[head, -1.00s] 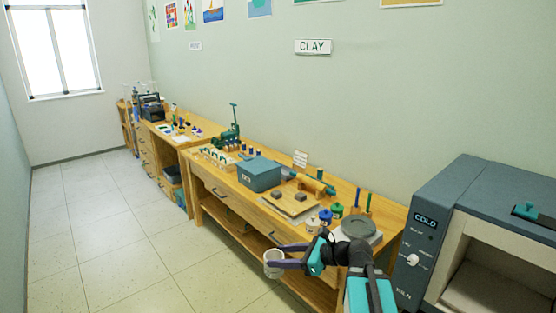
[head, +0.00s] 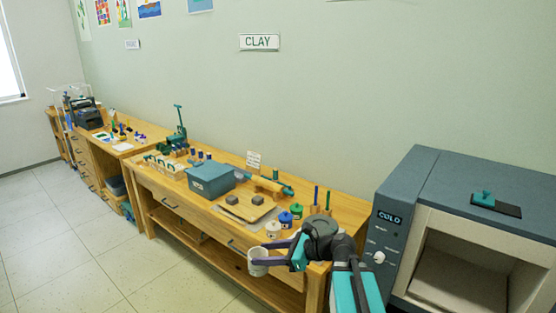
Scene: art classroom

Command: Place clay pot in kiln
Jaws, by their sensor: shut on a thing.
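My gripper (head: 270,257) is shut on the clay pot (head: 258,263), a small pale, open-topped vessel. It holds the pot in the air in front of the clay bench's front edge. The kiln (head: 385,225) stands at the right, a blue-grey box with a panel reading "COLD" and a round white knob. Its front opening is uncovered, and the pale chamber (head: 460,280) inside looks empty. The pot is to the left of the kiln, apart from it. My arm hides part of the bench's right end.
A teal-handled dark plate (head: 495,204) lies on the kiln's top. The tiled floor (head: 60,240) at the left is clear.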

